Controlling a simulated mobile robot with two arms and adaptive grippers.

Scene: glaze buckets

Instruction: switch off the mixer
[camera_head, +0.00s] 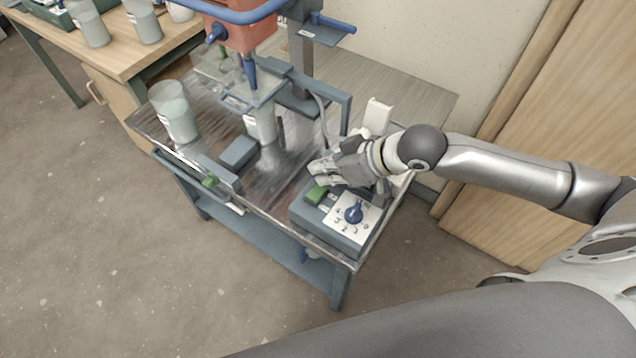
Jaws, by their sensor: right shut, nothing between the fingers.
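The mixer's orange-red head (243,32) hangs from a grey stand at the back of a metal-topped cart. Its shaft points down at a translucent bucket (262,126) standing under it in a frame. A grey control box (328,228) sits at the cart's front right corner. It has a green button (316,193) and a white dial plate with a blue knob (353,213). My right gripper (319,174) is shut and empty, over the back of the box and close to the green button. I cannot tell whether it touches. It hides the box's back part. My left gripper is not in view.
Another translucent bucket (174,112) stands on the cart's left side. A small dark block (238,152) lies near the front edge, by a green-knobbed clamp (210,181). A wooden bench (130,50) with more buckets is at upper left. The floor in front is clear.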

